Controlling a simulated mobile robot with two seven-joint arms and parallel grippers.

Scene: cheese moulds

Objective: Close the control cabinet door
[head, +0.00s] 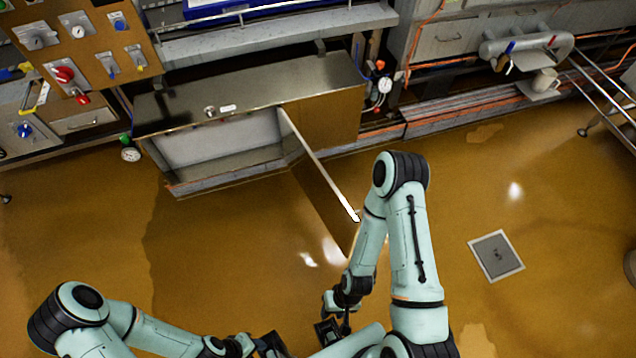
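The control cabinet (238,94) stands low against the machinery at the back, with a dark metal top. Its front is open and shows a pale interior (222,142). The cabinet door (318,170) is swung wide open, hinged at the right of the opening and sticking out toward me, seen nearly edge-on. My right gripper (334,328) is at the lower middle, in front of and below the door's free edge, apart from it; its fingers are small and dark. My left gripper (268,346) is at the bottom edge, partly cut off, away from the cabinet.
The wet brown floor (220,250) before the cabinet is clear. A square drain cover (496,256) lies at the right. A control panel (85,45) with knobs stands at the upper left. Pipes and a gauge (384,85) are right of the cabinet.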

